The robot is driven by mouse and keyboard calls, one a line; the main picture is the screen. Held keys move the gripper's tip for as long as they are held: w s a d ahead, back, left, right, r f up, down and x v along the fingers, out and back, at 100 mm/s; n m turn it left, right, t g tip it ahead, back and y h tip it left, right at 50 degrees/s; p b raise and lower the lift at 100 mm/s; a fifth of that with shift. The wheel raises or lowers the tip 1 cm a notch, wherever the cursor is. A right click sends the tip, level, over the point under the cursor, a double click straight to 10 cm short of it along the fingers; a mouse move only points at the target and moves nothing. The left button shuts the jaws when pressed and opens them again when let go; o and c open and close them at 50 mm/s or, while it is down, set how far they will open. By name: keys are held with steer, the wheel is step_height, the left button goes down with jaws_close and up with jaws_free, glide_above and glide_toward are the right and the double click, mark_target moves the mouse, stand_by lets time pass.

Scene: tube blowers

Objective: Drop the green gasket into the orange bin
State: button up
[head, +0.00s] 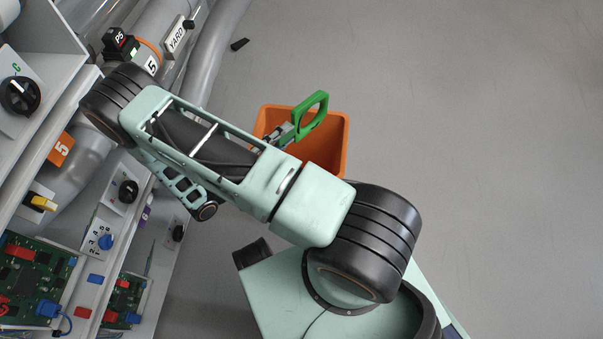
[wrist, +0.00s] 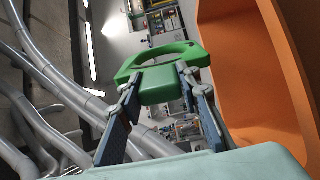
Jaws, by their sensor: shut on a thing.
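The green gasket (head: 311,115) is a flat ring with a squared tab, and it shows over the orange bin (head: 338,150) in the head view. My gripper (head: 287,133) is shut on it, partly hidden behind my arm. In the wrist view the fingers of my gripper (wrist: 158,88) pinch the tab of the gasket (wrist: 161,64), with the ring pointing away from them. The bin's orange wall (wrist: 240,60) fills the right side of that view, close beside the gasket. I cannot tell how far the gasket is above the bin's rim. The near part of the bin is hidden by my arm.
A panel with knobs (head: 20,95) and green circuit boards (head: 35,275) lines the left. Grey tubes (head: 200,60) run along the upper left, and also show in the wrist view (wrist: 50,60). A small black piece (head: 239,44) lies on the floor. The right-hand floor is clear.

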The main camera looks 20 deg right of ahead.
step_height(320, 180, down, 4)
steer(key=shift+r+b, duration=0.15)
steer(key=shift+b, duration=0.85)
steer(key=o, duration=1.3)
steer(key=v, duration=1.2)
steer(key=shift+r, duration=0.1)
